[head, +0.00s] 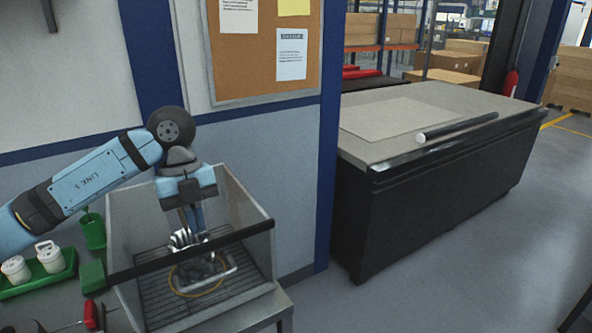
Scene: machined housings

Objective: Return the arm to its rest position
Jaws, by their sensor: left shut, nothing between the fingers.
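My left arm comes in from the left, and its gripper (190,230) points down inside an open-topped grey box. The gripper is shut and empty. Just below and behind the fingertips is a shiny metal part (208,262), probably a machined housing, in a light tray on the dark slatted floor of the box. The fingers overlap it in the picture, and I cannot tell whether they touch it. My right gripper is out of view.
The box's front wall has a black top rim (190,252), close to my gripper. A yellow ring (200,285) lies around the tray. At left are a green tray (40,283) with white jars, a green cup (92,232) and a red-handled tool (90,313). A bench (430,205) stands right.

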